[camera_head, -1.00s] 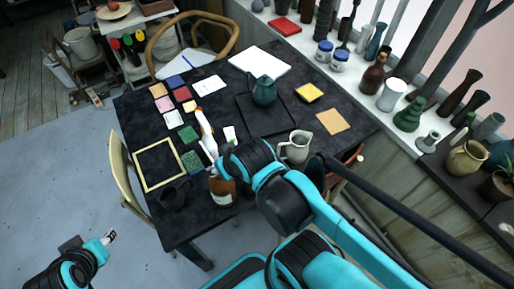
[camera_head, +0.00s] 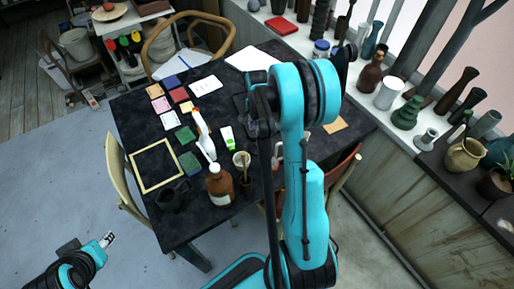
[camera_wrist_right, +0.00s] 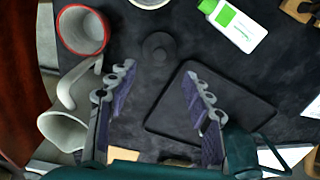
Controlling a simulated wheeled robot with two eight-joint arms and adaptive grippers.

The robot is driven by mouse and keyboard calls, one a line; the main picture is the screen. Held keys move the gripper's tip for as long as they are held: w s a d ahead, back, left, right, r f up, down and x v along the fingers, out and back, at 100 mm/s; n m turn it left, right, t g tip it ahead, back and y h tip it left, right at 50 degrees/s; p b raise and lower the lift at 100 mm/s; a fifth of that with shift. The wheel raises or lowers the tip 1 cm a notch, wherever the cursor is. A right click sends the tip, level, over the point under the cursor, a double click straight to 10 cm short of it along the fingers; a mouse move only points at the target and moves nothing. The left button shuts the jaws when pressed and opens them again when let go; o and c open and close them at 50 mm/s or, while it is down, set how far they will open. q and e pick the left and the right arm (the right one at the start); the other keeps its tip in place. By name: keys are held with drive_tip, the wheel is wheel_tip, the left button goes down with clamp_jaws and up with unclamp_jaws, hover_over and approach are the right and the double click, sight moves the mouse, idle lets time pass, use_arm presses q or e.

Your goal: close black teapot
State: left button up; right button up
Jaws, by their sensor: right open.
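A black pot (camera_head: 172,197), which may be the black teapot, stands at the near left corner of the dark table, beside the framed board. Its opening is too small to make out. In the right wrist view a round black disc with a raised middle (camera_wrist_right: 157,47), looking like a lid, lies on the dark tabletop. My right gripper (camera_wrist_right: 160,100) is open and empty above the table, with the disc ahead of its fingers; my arm hides it in the head view. My left gripper (camera_head: 109,239) is over the floor at lower left, away from the table; its jaw state is unclear.
A brown bottle (camera_head: 220,186), a cup (camera_head: 242,160) and a white-green tube (camera_wrist_right: 235,25) stand or lie nearby. A red-rimmed cup (camera_wrist_right: 82,30), a pale pitcher (camera_wrist_right: 65,130) and a flat dark tray (camera_wrist_right: 180,122) surround the gripper. A dark teal pot (camera_wrist_right: 240,150) is at lower right.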

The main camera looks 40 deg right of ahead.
sight(257, 144)
drive_tip(key=shift+d+f+m, duration=0.3)
drive_tip(key=shift+d+f, duration=0.15)
drive_tip(key=shift+f, duration=0.15)
drive_tip(key=shift+a+f+b, duration=0.1)
drive_tip(key=shift+f+b, duration=0.35)
drive_tip(key=shift+f, duration=0.85)
drive_tip(key=f, duration=0.1)
drive_tip(key=f+b, duration=0.1)
drive_tip(key=f, duration=0.1)
drive_tip(key=a+f+b, duration=0.1)
drive_tip(key=f, duration=0.1)
drive_tip(key=shift+w+f, duration=0.1)
drive_tip(key=shift+f, duration=0.05)
